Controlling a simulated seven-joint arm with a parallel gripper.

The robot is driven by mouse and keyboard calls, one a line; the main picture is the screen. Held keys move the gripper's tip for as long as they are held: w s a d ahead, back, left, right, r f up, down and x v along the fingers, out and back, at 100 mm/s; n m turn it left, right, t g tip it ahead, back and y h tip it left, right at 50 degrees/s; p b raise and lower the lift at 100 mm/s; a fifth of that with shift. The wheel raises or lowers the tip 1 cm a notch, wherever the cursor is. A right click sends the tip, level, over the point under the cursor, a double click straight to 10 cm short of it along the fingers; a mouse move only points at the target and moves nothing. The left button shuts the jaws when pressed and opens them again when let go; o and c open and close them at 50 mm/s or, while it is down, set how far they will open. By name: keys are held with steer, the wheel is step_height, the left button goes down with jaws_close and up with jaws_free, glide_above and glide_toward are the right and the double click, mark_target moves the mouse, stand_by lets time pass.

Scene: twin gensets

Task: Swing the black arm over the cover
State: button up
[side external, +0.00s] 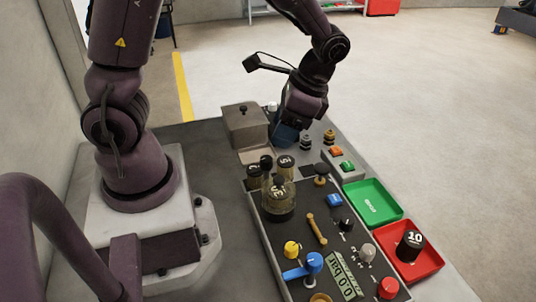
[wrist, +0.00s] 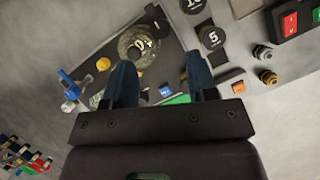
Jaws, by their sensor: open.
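A grey box (side external: 245,128) with a flat lid stands at the back left of the bench in the side view. A small black knob-like part (side external: 243,110) stands up from its top. I cannot tell for sure which part is the black arm or which is the cover. My gripper (side external: 285,138) hangs just right of this box, its dark blue fingers pointing down and partly hidden by the wrist. In the wrist view my gripper (wrist: 164,80) has its two fingers apart with nothing held between them.
Numbered black-topped weights (side external: 285,162) and a glass jar (side external: 279,205) stand in front of my gripper. A panel carries a blue-handled valve (side external: 306,267), yellow knob (side external: 292,249) and display (side external: 344,277). Green (side external: 372,203) and red (side external: 428,258) trays lie right; the red holds a "10" weight (side external: 410,245).

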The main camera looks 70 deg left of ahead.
mark_target(266, 158)
steer(key=x, duration=0.8)
steer(key=shift+c, duration=0.5)
steer(key=shift+r, duration=0.1)
steer(key=c, duration=0.8)
